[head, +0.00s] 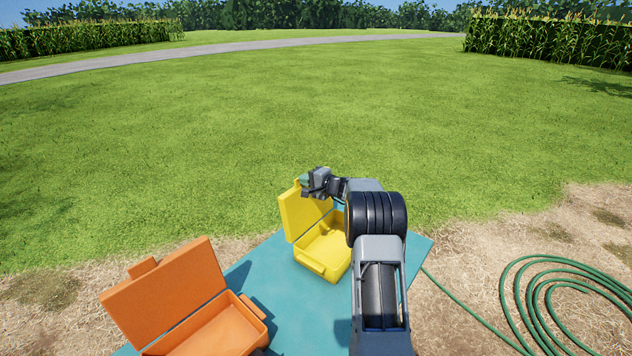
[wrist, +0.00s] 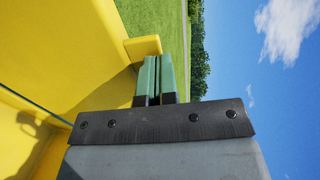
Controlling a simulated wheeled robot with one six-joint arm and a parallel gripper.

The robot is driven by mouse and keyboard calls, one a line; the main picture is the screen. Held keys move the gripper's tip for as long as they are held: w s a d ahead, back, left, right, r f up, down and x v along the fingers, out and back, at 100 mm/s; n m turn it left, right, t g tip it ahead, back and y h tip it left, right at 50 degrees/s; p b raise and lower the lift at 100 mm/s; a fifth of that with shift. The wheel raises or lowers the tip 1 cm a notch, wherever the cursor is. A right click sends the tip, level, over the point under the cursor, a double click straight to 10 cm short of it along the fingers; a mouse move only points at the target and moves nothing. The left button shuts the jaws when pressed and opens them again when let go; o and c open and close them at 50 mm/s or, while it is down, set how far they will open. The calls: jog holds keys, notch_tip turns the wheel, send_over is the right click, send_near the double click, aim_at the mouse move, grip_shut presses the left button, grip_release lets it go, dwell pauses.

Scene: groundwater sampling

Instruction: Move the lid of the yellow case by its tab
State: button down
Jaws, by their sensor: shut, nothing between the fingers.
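The yellow case (head: 324,247) stands on the teal mat with its lid (head: 302,212) raised upright at its far left side. The lid also fills the left of the wrist view (wrist: 60,50), with its tab (wrist: 143,47) jutting from the edge. My gripper (head: 304,181) is at the top of the lid, beside the tab. In the wrist view its green fingers (wrist: 156,75) are together with nothing between them, close below the tab. I cannot tell whether they touch the tab or lid. The case looks empty where its inside shows.
An orange case (head: 205,325) with a raised lid (head: 168,292) stands at the left front of the teal mat (head: 258,272). A coiled green hose (head: 520,300) lies on bare ground at the right. Open grass (head: 300,110) lies beyond the mat.

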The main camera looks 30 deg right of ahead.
jog(key=shift+w+a, duration=0.2)
jog(key=shift+a, duration=0.1)
jog(key=shift+s, duration=0.1)
jog(key=b+v, duration=0.2)
jog(key=v, duration=0.9)
jog(key=shift+s+d+b, duration=0.2)
jog(key=shift+s+b, duration=0.15)
jog(key=shift+b, duration=0.05)
jog(key=shift+r, duration=0.15)
